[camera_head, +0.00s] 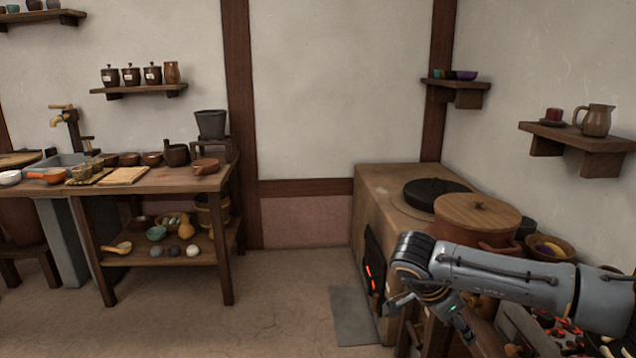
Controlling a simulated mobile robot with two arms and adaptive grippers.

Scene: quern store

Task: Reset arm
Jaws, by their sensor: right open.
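My right arm comes in from the right edge, its grey links bent over the lower right. My right gripper (428,305) hangs at the end of it, in front of the stove, and is open. I see nothing between its fingers. My left gripper and left arm are not in view.
A clay stove (385,195) with a dark round plate (435,193) stands behind the gripper. A large pot with a wooden lid (477,212) is close to the arm. A wooden counter (180,181) with bowls stands at left. The floor (285,300) between is clear.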

